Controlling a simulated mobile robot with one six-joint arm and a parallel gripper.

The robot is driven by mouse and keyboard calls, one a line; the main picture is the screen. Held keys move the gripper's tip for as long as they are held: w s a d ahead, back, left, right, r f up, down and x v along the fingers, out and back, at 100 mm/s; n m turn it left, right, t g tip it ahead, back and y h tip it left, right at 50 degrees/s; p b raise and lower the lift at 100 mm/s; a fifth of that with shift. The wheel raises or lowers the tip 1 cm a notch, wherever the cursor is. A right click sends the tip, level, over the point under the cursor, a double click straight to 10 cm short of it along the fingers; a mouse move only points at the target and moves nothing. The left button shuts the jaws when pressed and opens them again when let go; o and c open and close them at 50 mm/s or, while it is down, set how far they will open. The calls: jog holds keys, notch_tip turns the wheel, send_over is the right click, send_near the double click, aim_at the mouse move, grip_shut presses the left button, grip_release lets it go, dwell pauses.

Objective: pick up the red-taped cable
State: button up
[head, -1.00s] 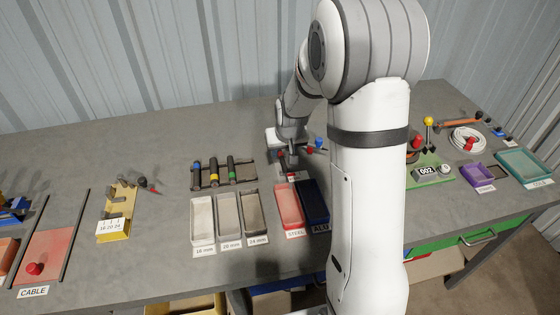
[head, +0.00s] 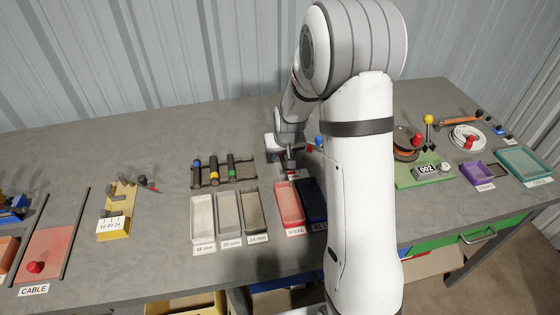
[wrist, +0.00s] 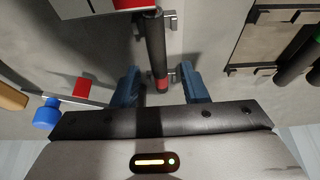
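The red-taped cable (wrist: 156,48) is a short dark rod with a red band near its lower end in the wrist view. It lies across small grey clips. My gripper (wrist: 159,87) is open, with one blue finger on each side of the red band and a visible gap on both sides. Neither finger appears to touch the cable. In the head view my gripper (head: 288,158) is low over the table behind the red tray, and the cable is mostly hidden there by the gripper.
A rack (head: 223,185) with several taped cables stands left of my gripper. Grey trays (head: 203,240), a red tray (head: 290,224) and a dark blue tray (head: 314,214) are in front. A blue knob (wrist: 46,115) is close at the left in the wrist view.

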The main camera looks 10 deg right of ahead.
jog(key=shift+f, duration=0.1)
jog(key=shift+c, duration=0.2)
grip_shut()
dwell(0.4)
